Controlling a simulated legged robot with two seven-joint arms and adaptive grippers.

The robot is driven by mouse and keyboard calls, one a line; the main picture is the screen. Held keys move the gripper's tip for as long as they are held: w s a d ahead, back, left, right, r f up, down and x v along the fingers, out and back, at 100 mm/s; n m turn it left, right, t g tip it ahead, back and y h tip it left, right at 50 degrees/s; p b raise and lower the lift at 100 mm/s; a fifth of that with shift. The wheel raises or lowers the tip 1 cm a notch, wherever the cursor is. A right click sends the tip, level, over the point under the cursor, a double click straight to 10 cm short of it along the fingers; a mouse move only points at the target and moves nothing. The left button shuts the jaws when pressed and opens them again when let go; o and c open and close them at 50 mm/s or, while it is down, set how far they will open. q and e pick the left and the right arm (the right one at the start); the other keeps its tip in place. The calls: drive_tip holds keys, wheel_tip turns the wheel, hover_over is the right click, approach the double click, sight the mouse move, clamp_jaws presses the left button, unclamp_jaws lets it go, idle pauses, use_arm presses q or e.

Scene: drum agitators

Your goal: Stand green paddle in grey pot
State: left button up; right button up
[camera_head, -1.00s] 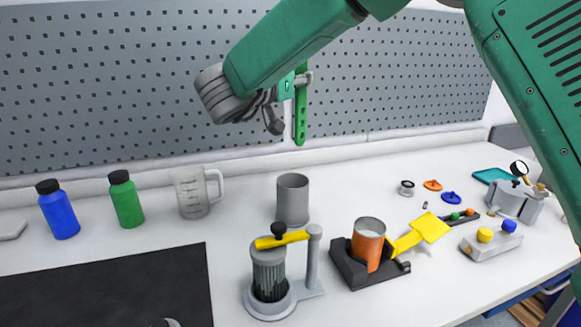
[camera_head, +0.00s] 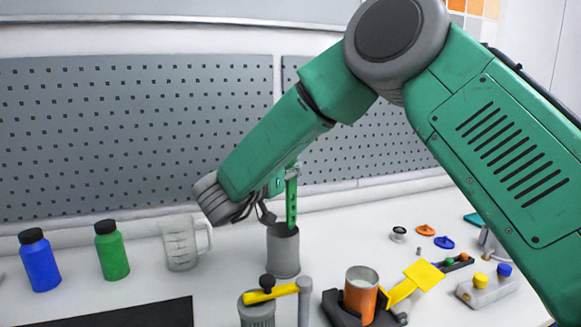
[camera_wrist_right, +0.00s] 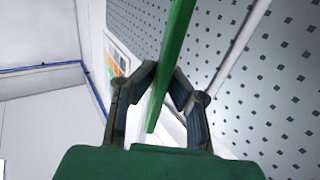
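The green paddle (camera_head: 292,203) hangs nearly upright over the grey pot (camera_head: 283,254), its lower end at the pot's mouth. I cannot tell how far the end reaches inside. The pot stands upright on the white bench. My right gripper (camera_head: 283,184) is shut on the upper part of the paddle and is partly hidden by its own wrist. In the right wrist view, the paddle (camera_wrist_right: 172,65) runs between the two fingers of the right gripper (camera_wrist_right: 164,72). My left gripper is not in view.
A clear measuring jug (camera_head: 181,245), a green bottle (camera_head: 112,251) and a blue bottle (camera_head: 40,262) stand left of the pot. A stirrer with a yellow bar (camera_head: 270,295) and an orange cup (camera_head: 360,296) stand in front. A pegboard (camera_head: 130,140) rises behind.

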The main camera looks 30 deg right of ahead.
drive_tip(key=o, duration=0.4)
drive_tip(key=shift+w, duration=0.1)
drive_tip(key=v, duration=1.2)
drive_tip(key=shift+r, duration=0.1)
